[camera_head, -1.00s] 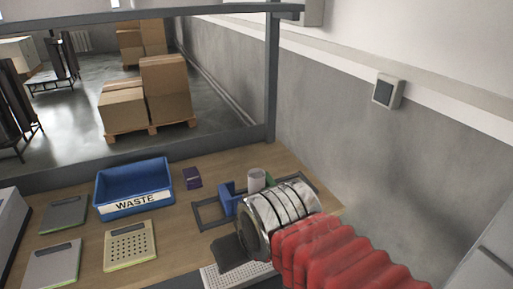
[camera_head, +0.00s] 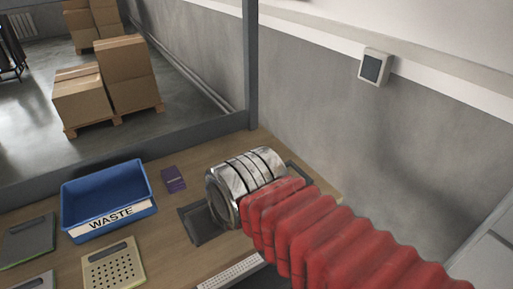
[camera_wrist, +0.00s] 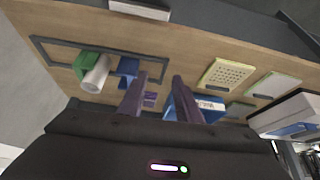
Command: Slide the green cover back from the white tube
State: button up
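In the wrist view a white tube (camera_wrist: 97,73) lies next to a green piece (camera_wrist: 82,64), apparently the cover, inside a dark rectangular frame (camera_wrist: 58,62). A blue block (camera_wrist: 128,68) stands to the right of the tube in the same frame. My gripper (camera_wrist: 159,80) is open, its two dark fingers apart with nothing held between them. In that picture the fingers are to the right of the tube and green cover, apart from them. In the head view my arm hides the tube, the cover and the fingers.
A yellowish perforated plate (camera_head: 113,265) lies in front of the bin. A grey wall (camera_head: 330,140) rises behind the table's right end.

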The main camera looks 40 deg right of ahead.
jog(key=shift+o, duration=0.2)
